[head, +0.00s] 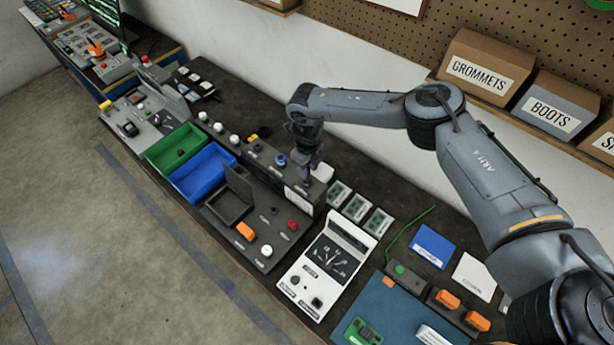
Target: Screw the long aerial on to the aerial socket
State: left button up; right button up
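My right gripper (307,176) points down over the back part of a dark console (264,160), beside a small white block (323,172). It is small and dark here, and I cannot tell whether its fingers are open or shut or whether they hold anything. I cannot make out the long aerial or the aerial socket for certain. A thin green wire-like strand (408,238) lies on the bench right of the gripper; I cannot tell what it is. My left gripper is not in view.
A white meter (326,262) stands in front of several small green-screened modules (356,207). A blue mat (399,309) lies at right. Green (163,165) and blue (187,188) bins stand at left. Boxes, including GROMMETS (482,72), sit on a shelf before the pegboard.

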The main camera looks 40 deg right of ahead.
grip_shut()
jog(key=n+b, duration=0.1)
jog(key=n, duration=0.2)
jog(key=shift+f, duration=0.1)
jog(key=n+b, duration=0.1)
jog(key=n, duration=0.5)
jog(key=shift+n, duration=0.4)
jog(key=n+b, duration=0.1)
jog(key=n, duration=0.3)
jog(key=shift+n, duration=0.6)
jog(key=n, duration=0.5)
jog(key=shift+r+n, duration=0.2)
jog(key=shift+n, duration=0.1)
